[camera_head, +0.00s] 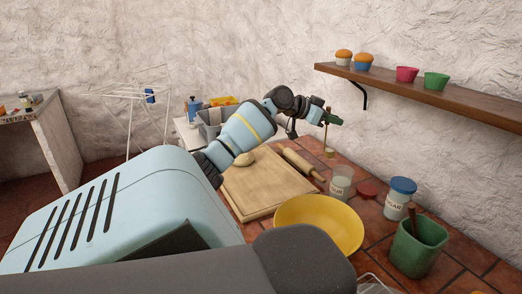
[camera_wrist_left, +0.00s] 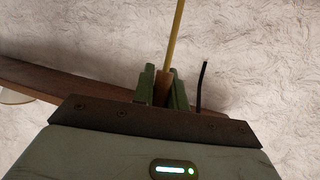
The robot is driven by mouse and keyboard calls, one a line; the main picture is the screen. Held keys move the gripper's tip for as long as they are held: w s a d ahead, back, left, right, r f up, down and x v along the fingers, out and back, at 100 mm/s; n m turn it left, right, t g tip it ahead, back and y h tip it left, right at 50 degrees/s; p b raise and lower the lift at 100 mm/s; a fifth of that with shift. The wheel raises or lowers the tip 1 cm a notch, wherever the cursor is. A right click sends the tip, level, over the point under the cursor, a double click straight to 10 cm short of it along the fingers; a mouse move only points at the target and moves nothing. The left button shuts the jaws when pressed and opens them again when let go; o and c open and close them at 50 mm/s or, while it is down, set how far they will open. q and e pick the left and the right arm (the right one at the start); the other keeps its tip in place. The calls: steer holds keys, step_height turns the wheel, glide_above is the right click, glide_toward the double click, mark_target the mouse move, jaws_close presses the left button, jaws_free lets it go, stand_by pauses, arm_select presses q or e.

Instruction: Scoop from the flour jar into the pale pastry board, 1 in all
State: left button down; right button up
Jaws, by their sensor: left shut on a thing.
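My left gripper (camera_head: 333,120) is shut on the handle of a scoop (camera_head: 329,140), which hangs down with its small cup at the bottom. In the left wrist view, the green fingers (camera_wrist_left: 163,88) close around the brown grip of the thin yellow scoop handle (camera_wrist_left: 175,40). The cup shows just above and behind the open glass flour jar (camera_head: 340,188); I cannot tell what is in it. The pale pastry board (camera_head: 265,194) lies left of the jar. My right gripper is not in view.
A dough lump (camera_head: 242,159) and a rolling pin (camera_head: 302,163) are at the board. A yellow bowl (camera_head: 318,222), blue-lidded sugar jar (camera_head: 399,198), red lid (camera_head: 367,191) and green container (camera_head: 417,248) stand nearby. A wall shelf (camera_head: 430,93) holds several small cups.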

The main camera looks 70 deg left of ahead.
arm_select(q)
steer(key=s+a+f+n+y, duration=0.2)
steer(key=s+a+f, duration=0.1)
steer(key=s+a, duration=0.7)
steer(key=s+a+f+n+y+p, duration=0.1)
steer(key=s+a+f+n+y, duration=0.1)
steer(key=s+a, duration=0.8)
steer(key=shift+s+a+f+n+y, duration=0.15)
steer(key=shift+a+f+n+y, duration=0.25)
steer(key=shift+f+y, duration=0.35)
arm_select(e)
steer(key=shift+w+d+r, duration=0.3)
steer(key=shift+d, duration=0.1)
arm_select(q)
steer(key=shift+r, duration=0.1)
